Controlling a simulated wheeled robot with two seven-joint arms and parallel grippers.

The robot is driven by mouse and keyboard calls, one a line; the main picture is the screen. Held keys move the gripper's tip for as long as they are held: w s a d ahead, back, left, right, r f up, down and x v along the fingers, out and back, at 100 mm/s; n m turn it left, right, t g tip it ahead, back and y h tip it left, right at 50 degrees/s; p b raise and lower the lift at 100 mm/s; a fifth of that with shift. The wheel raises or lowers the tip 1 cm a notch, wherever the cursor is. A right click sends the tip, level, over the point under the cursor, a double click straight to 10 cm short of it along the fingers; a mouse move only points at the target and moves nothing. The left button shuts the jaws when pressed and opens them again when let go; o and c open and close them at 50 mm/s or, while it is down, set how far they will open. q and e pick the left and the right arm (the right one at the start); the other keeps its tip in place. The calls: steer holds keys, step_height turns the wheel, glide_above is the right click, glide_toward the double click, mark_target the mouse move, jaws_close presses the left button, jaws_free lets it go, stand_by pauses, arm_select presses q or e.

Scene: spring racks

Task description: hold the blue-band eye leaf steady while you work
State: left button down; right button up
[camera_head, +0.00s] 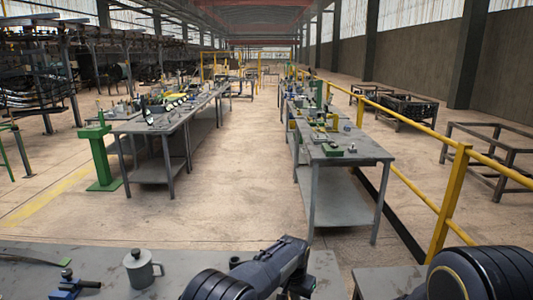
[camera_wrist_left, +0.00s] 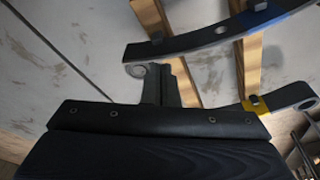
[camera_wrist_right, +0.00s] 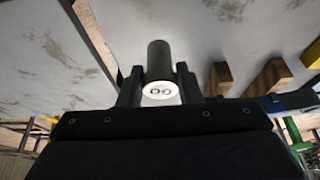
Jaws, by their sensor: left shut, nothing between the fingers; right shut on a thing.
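In the left wrist view a dark curved leaf (camera_wrist_left: 190,43) with a hole lies across wooden blocks, and a small blue patch (camera_wrist_left: 259,6) shows on it at the top edge. My right gripper (camera_wrist_right: 159,78) is shut on a dark cylindrical plug gauge (camera_wrist_right: 160,58) with a white end face lettered "GO".
Wooden blocks (camera_wrist_right: 267,76) lie near the right gripper, with a blue part (camera_wrist_right: 298,98) beside them. In the head view a grey lidded mug (camera_head: 140,270) and a blue-based tool (camera_head: 68,287) stand on the near bench (camera_head: 190,262). Farther benches stand beyond open floor.

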arm_select(q)
steer(key=shift+f+b, duration=0.5)
steer(key=shift+f, duration=0.1)
arm_select(e)
steer(key=shift+f, duration=0.45)
stand_by(0.7)
arm_select(q)
steer(key=shift+s+f, duration=0.2)
stand_by(1.2)
steer(key=shift+r, duration=0.1)
